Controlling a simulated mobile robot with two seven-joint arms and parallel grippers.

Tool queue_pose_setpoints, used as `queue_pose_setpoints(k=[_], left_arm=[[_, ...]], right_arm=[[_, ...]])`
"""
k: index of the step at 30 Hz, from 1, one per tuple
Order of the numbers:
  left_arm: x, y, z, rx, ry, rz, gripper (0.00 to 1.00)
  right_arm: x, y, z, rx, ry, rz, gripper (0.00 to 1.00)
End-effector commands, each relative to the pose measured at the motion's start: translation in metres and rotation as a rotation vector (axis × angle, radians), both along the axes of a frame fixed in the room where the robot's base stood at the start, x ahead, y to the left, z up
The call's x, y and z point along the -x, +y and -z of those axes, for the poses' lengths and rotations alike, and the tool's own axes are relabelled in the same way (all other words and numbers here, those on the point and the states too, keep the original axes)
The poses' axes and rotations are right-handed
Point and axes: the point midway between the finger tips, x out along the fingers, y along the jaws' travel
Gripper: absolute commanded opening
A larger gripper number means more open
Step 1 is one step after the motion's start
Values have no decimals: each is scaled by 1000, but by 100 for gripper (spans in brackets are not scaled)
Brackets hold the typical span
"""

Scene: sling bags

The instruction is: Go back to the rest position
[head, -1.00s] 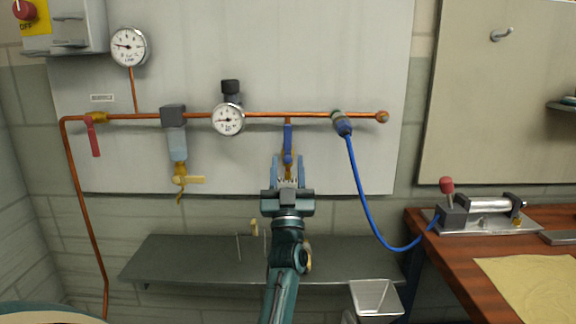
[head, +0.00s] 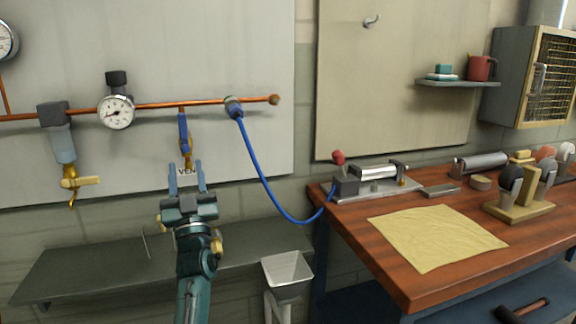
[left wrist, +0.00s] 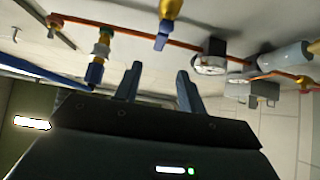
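My left gripper (head: 187,178) is in front of the wall panel, just below a small valve with a blue handle (head: 183,127) on the copper pipe. In the left wrist view its two fingers (left wrist: 157,85) are apart with nothing between them. The copper pipe (head: 160,105) also shows in the left wrist view, beyond the fingertips. My right gripper is not in either view.
A blue hose (head: 262,180) hangs from the pipe to a cylinder device (head: 375,175) on the wooden workbench (head: 380,250). A tan cloth (head: 437,236) lies there. A grey shelf (head: 90,272) and a pale bin (head: 287,269) are below the pipe.

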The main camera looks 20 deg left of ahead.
Motion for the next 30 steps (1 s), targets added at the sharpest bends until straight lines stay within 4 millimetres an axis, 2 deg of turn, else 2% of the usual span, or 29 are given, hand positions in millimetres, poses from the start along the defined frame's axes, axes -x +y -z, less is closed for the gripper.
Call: queue_pose_setpoints(k=[5,8,11,14,18,21,24,30], left_arm=[[3,-7,13,-13,37,27,40],[11,-25,41,-34,122,95,40],[27,-55,83,-49,253,206,40],[52,-92,129,-41,401,333,40],[100,-146,188,7,611,509,40],[136,-178,219,58,738,609,40],[168,-202,239,109,837,686,40],[223,-238,264,207,994,799,40]], right_arm=[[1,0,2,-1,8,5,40],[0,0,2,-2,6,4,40],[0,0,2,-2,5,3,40],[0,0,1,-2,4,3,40],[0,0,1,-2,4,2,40],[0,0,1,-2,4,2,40],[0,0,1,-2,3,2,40],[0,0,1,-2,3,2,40]])
